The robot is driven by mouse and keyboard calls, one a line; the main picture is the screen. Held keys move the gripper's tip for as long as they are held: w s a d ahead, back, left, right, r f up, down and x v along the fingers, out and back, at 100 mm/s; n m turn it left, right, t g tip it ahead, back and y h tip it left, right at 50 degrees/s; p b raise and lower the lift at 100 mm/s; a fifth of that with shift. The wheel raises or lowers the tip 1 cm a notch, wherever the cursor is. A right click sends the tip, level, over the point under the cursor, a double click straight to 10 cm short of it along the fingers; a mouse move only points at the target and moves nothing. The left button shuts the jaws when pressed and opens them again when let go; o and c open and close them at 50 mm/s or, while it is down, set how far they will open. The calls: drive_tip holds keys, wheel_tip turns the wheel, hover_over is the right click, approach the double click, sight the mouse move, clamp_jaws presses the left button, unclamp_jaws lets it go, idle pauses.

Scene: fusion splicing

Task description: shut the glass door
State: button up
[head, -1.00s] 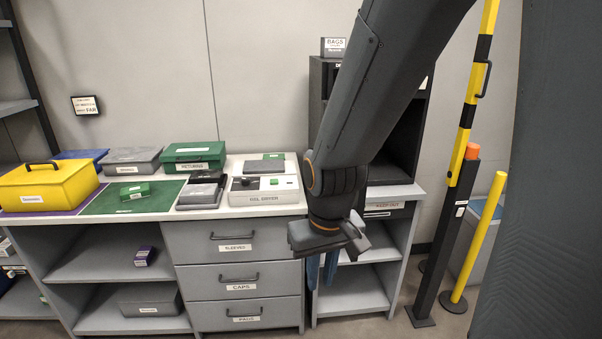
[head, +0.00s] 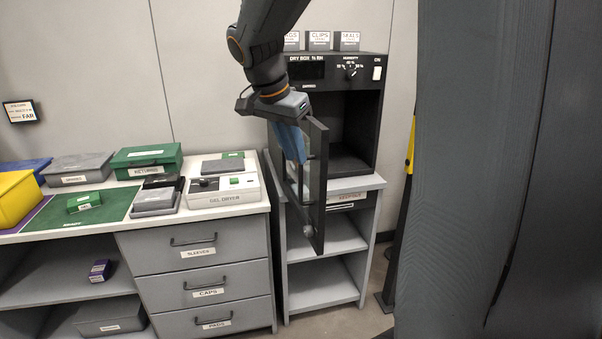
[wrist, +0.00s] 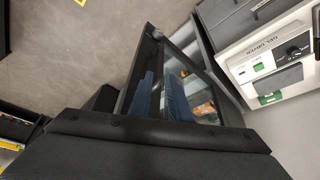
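The glass door (head: 318,185) of the dry box (head: 363,120) stands open, swung out from the box's left side toward me. It has a dark frame, a clear pane and a handle. My gripper (head: 290,142) points down at the upper part of the door, its blue fingers overlapping the frame and pane. In the wrist view, my gripper's two blue fingers (wrist: 160,97) show with a gap between them, close to the door's dark frame (wrist: 135,75). I cannot tell whether they touch the door. The box's inside looks empty.
Small labelled boxes (head: 319,40) stand on top of the dry box. A gel dryer (head: 222,190) sits on the counter to the left. Drawers (head: 205,290) are below it. A yellow and black post (head: 410,150) stands to the right.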

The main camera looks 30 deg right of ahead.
sight(300, 169)
drive_tip(key=shift+p+x, duration=0.85)
drive_tip(key=shift+x, duration=2.75)
drive_tip(key=shift+a, duration=0.1)
clamp_jaws()
